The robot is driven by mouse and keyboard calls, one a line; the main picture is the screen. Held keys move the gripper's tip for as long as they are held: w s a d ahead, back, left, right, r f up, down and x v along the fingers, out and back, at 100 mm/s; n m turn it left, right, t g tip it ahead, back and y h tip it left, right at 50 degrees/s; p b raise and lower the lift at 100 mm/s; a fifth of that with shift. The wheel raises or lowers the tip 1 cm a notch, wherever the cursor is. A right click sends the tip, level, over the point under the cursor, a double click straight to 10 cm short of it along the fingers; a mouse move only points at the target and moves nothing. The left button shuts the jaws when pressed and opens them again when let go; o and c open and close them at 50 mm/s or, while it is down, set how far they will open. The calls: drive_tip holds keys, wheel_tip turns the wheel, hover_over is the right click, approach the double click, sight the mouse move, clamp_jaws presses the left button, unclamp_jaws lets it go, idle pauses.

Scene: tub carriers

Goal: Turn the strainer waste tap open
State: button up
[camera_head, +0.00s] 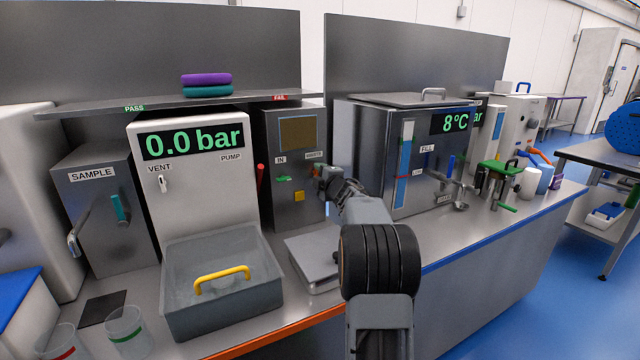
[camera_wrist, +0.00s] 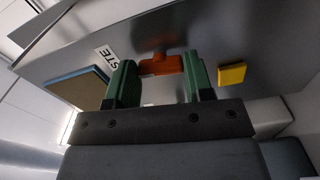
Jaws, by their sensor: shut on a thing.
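The strainer is the dark grey box (camera_head: 268,150) in the middle of the bench, with an IN label and a WASTE label on its front. The waste tap has an orange handle (camera_wrist: 160,64), seen in the wrist view between my fingers. My gripper (camera_wrist: 157,80) has green fingers, one on each side of the handle, and is shut on it. In the head view my gripper (camera_head: 320,172) reaches the box's right side, just below the WASTE label, and mostly hides the tap. A green tap handle (camera_head: 284,179) sits under the IN label.
A yellow square (camera_head: 299,196) is on the box front below the taps. A grey tub (camera_head: 178,309) with a yellow handle stands in front of the pump unit (camera_head: 205,215). A steel tank (camera_head: 384,150) stands close to the right of my arm. A shelf (camera_head: 160,102) runs above.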

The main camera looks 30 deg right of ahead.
drive_tip(key=shift+f+n+b, duration=0.1)
drive_tip(key=shift+n+b, duration=0.3)
drive_tip(key=shift+n, duration=0.5)
drive_tip(key=o, duration=0.9)
drive_tip(key=s, duration=0.4)
drive_tip(key=s+a, duration=0.1)
drive_tip(key=s, duration=0.4)
drive_tip(key=s+a, duration=0.1)
drive_tip(key=s, duration=0.3)
drive_tip(key=shift+s+b, duration=0.35)
drive_tip(key=shift+s, duration=0.05)
drive_tip(key=shift+r, duration=0.2)
